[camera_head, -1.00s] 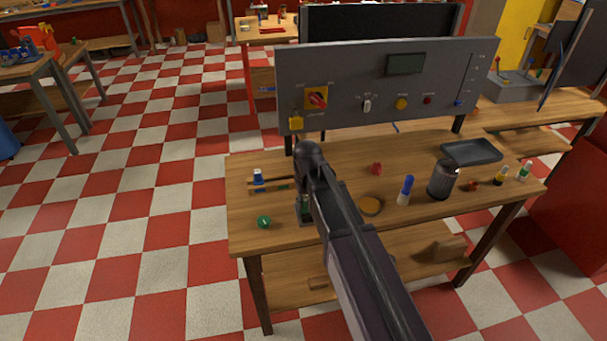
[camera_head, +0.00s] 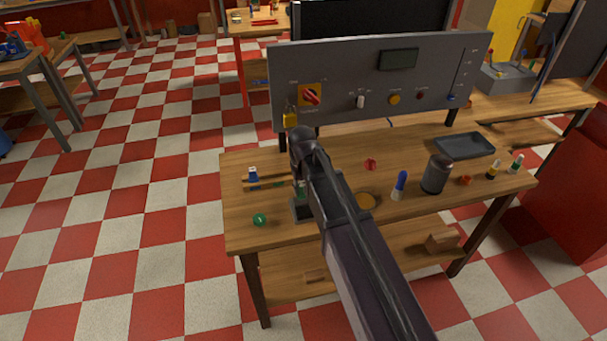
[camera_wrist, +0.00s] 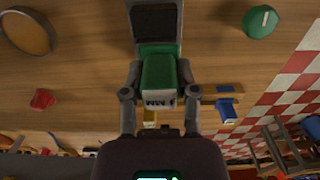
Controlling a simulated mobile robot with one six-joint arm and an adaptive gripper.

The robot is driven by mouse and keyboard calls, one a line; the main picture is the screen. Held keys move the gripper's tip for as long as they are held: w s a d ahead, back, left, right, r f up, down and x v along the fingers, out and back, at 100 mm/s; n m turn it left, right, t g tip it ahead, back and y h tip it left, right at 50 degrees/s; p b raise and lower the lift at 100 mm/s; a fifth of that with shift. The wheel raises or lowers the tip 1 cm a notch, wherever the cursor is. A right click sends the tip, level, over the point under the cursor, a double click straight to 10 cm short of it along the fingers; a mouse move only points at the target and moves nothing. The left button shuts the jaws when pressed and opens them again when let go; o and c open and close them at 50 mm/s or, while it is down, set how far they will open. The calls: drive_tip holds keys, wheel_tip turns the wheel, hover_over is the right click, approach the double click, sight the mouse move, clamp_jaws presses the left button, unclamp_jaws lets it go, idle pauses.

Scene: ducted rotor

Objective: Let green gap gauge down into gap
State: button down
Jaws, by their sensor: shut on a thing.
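The green gap gauge (camera_wrist: 158,75), a green block with a white lettered end, is between the fingers of my gripper (camera_wrist: 159,73), which is shut on it in the wrist view. A grey block (camera_wrist: 155,18) with a dark face lies just beyond the gauge, with a green part between its sides. I cannot tell whether the gauge's far end is inside a gap there. In the head view the grey block (camera_head: 300,209) stands on the bench with a little green above it. My arm hides most of the gripper and gauge there.
On the bench (camera_head: 235,205), a green round piece (camera_head: 260,220) is left of the grey block and a blue-and-white piece (camera_head: 253,177) behind it. An orange disc (camera_head: 366,201), red piece (camera_head: 371,164), blue-capped bottle (camera_head: 399,185) and dark canister (camera_head: 437,174) stand right. A control panel (camera_head: 380,85) rises behind.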

sight(303, 198)
drive_tip(key=r+p, duration=0.1)
drive_tip(key=w+r+p, duration=0.1)
drive_tip(key=shift+w+d+r, duration=0.15)
drive_tip(key=shift+w+r, duration=0.15)
drive_tip(key=shift+r, duration=0.1)
drive_tip(key=shift+f+b, duration=0.3)
drive_tip(key=shift+f+b, duration=2.95)
drive_tip(key=shift+b, duration=0.05)
drive_tip(key=shift+f+b, duration=1.4)
idle(1.0)
idle(0.5)
drive_tip(key=shift+c, duration=1.5)
unclamp_jaws()
drive_tip(key=shift+r, duration=0.15)
